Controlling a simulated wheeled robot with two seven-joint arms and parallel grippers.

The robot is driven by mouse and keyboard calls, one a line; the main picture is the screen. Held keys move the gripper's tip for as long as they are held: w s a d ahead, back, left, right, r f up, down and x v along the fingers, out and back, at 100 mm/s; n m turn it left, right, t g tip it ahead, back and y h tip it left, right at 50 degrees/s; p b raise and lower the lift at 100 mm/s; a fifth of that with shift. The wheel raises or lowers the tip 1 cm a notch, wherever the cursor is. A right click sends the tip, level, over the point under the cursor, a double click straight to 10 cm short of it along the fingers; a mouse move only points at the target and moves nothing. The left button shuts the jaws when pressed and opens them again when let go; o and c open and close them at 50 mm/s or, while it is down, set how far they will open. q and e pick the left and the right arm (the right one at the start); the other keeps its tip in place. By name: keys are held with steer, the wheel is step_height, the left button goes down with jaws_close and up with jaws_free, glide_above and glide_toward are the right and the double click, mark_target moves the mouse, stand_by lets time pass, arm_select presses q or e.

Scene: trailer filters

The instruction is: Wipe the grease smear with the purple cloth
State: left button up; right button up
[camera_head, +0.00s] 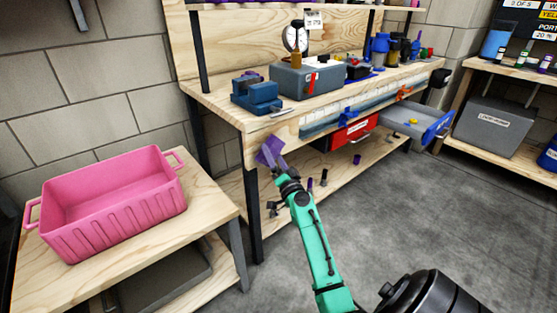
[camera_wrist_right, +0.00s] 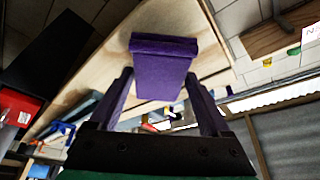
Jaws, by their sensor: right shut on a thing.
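The purple cloth (camera_head: 268,151) is at the front left corner of the wooden workbench (camera_head: 222,97). My right gripper (camera_head: 273,160) is shut on it. In the right wrist view the purple cloth (camera_wrist_right: 163,65) is a folded block between the two fingers, in front of the pale wood of the bench. I cannot tell whether the cloth touches the wood. I cannot make out the grease smear in either view. My left gripper is not in view.
A pink bin (camera_head: 112,208) stands on a low wooden table at the left. A blue vise (camera_head: 257,94) and a grey box (camera_head: 308,80) stand on the bench. A red drawer (camera_head: 352,132) and a grey drawer (camera_head: 415,120) stick out in front. The floor at right is clear.

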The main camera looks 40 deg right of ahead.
steer(key=shift+w+b, duration=0.3)
steer(key=shift+w, duration=0.55)
stand_by(0.5)
